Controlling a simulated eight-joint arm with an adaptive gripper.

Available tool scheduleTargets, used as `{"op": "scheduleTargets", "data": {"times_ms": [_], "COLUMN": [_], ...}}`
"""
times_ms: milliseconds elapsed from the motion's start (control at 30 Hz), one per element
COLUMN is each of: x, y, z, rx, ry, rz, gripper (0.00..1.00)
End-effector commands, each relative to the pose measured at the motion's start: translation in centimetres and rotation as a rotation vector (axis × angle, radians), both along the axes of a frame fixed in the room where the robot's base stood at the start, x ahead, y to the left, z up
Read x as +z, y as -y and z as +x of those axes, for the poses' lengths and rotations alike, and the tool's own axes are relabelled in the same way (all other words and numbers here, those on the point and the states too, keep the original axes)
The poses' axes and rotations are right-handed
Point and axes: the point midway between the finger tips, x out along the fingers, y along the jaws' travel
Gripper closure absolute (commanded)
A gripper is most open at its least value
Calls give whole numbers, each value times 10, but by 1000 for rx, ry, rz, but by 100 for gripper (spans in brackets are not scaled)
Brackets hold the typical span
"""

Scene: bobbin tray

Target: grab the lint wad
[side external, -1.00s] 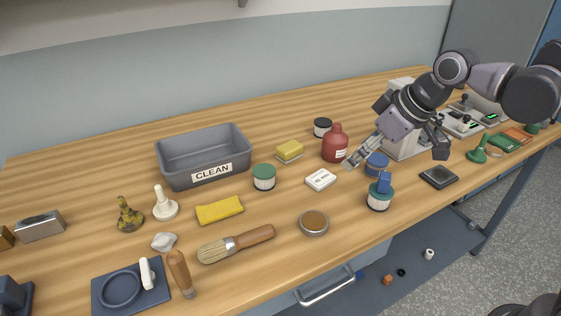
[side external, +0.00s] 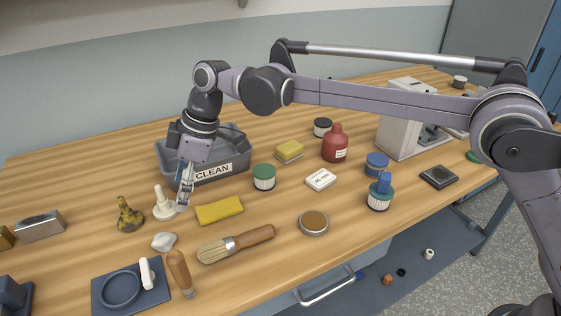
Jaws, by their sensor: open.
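The lint wad appears to be the small pale grey-white lump (side external: 164,242) lying on the wooden table, left of the brush. My gripper (side external: 182,206) points down, above and slightly right of the lump in the picture, in front of the grey bin. It is open and I see nothing between its fingers. The lump is in full view and apart from the gripper.
A white stamp-like piece (side external: 163,208) stands close left of my gripper, and a yellow cloth (side external: 220,210) lies to its right. The CLEAN bin (side external: 236,180) is behind. A brush (side external: 236,244), a wooden handle (side external: 180,272) and a dark blue tray (side external: 103,304) lie in front.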

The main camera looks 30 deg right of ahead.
Motion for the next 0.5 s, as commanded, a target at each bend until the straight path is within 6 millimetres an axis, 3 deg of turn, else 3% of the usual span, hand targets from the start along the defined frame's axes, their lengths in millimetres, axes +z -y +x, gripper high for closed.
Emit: {"op": "scheduleTargets", "data": {"times_ms": [100, 333, 500], "x": [-10, -24, -47], "y": [-18, -27, -36], "z": [-2, -3, -1], "rx": [48, 66, 65], "ry": [-4, -6, -6], "rz": [-2, -2, -2], "gripper": [33, 33, 33]}}
